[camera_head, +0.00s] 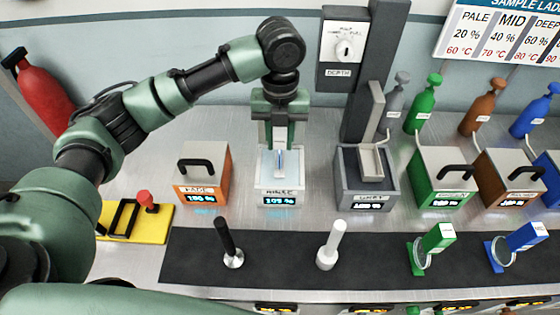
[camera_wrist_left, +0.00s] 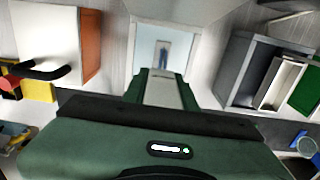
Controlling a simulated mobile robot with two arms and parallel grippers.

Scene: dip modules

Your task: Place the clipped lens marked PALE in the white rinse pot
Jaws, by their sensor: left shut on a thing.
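The white rinse pot (camera_head: 279,198) stands on the bench, open at the top, with a lit display on its front. It also shows in the wrist view (camera_wrist_left: 188,57). My left gripper (camera_head: 281,146) points down over the pot's opening and is shut on a clipped lens, mostly hidden by the fingers. A narrow blue piece (camera_head: 281,162) shows at the opening, and a small dark blue shape shows inside the pot in the wrist view (camera_wrist_left: 162,52). I cannot read a PALE mark on it. My right gripper is not in view.
A lidded orange pot (camera_head: 203,188) stands left of the white pot, an open grey pot (camera_head: 366,190) right. Lidded green (camera_head: 441,187) and brown (camera_head: 510,190) pots stand farther right. The dark mat (camera_head: 290,265) bears black and white stands and lenses with green (camera_head: 439,238) and blue (camera_head: 527,236) clips.

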